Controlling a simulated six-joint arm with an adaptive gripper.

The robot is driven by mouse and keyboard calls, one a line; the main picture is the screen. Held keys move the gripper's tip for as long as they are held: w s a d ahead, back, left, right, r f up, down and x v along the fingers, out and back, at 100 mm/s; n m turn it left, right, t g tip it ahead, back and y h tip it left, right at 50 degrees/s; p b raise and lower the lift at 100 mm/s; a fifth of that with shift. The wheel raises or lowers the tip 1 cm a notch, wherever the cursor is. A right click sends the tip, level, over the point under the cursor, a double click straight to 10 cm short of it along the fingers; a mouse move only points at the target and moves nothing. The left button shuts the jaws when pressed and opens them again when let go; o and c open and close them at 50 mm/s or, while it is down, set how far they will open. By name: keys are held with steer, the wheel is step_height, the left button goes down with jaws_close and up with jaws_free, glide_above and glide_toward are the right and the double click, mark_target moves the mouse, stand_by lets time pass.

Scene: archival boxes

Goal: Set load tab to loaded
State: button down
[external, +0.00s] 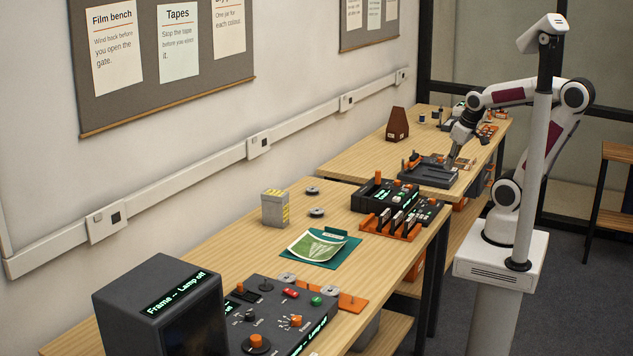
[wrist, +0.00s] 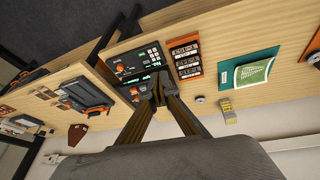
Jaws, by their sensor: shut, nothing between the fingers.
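The load tab cannot be told apart by any readable label. A black unit with green displays (external: 385,193) stands on the bench and has an upright orange part (external: 378,176). My gripper (external: 452,163) is shut and empty, pointing down near a grey device with orange parts (external: 428,174) on the far bench. The gripper (wrist: 159,90) also shows in the wrist view. I cannot tell contact with the grey device.
An orange rack with dark upright pieces (external: 390,228) stands before the black unit. A green folder with a picture (external: 320,247), a grey box (external: 275,208) and a large control panel (external: 275,315) are nearer. A brown wedge-shaped block (external: 397,125) stands farther back. Bare wood lies between them.

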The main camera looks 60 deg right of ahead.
steer(key=w+d+r+t+h, duration=0.1)
steer(key=w+d+h, duration=0.1)
steer(key=w+d, duration=0.45)
steer(key=w+d+r+h, duration=0.1)
steer(key=w+d+h, duration=0.15)
steer(key=d, duration=0.75)
steer(key=w+d+t+h, duration=0.1)
steer(key=w+d+h, duration=0.1)
steer(key=w+d, duration=0.5)
steer(key=w+d+f+n+t+y, duration=0.1)
steer(key=w+d+n+t+y, duration=0.15)
steer(key=w, duration=0.45)
steer(key=w+a+f+y, duration=0.2)
steer(key=a+y, duration=0.3)
steer(key=a, duration=0.4)
steer(key=shift+m+y, duration=0.3)
steer(key=shift+m, duration=0.05)
steer(key=shift+t, duration=0.25)
steer(key=shift+s+f+x, duration=0.35)
steer(key=shift+x, duration=1.8)
steer(key=shift+s+f+x, duration=0.3)
steer(key=shift+x, duration=1.85)
steer(key=shift+s+f+x, duration=0.35)
steer(key=shift+x, duration=1.8)
